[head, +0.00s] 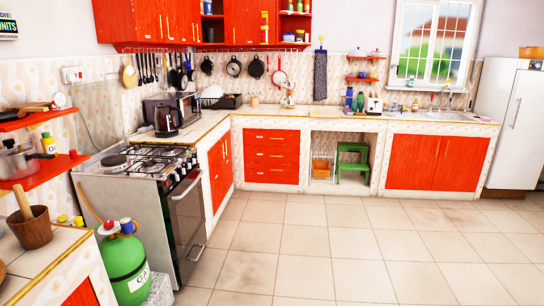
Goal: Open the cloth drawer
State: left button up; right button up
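A red drawer stack (271,157) stands in the lower cabinets at the back, left of the open niche. It has several drawer fronts with thin handles, and all look shut. I cannot tell which one is the cloth drawer. A dark patterned cloth (320,77) hangs on the back wall above the counter. Neither of my grippers shows in the head view.
A stove (140,162) and a green gas bottle (124,268) stand at the left. A green step stool (352,162) stands in the niche. Red cabinet doors (435,162) are at the right, beside a white fridge (508,125). The tiled floor (345,235) is clear.

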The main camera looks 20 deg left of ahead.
aim_at(253, 154)
jog(key=i+j+u, duration=0.35)
jog(key=i, duration=0.8)
jog(key=i+u, duration=0.3)
jog(key=i, duration=2.45)
jog(key=i+j, duration=0.1)
jog(key=i, duration=1.55)
jog(key=l+z, duration=0.05)
jog(key=l, duration=0.05)
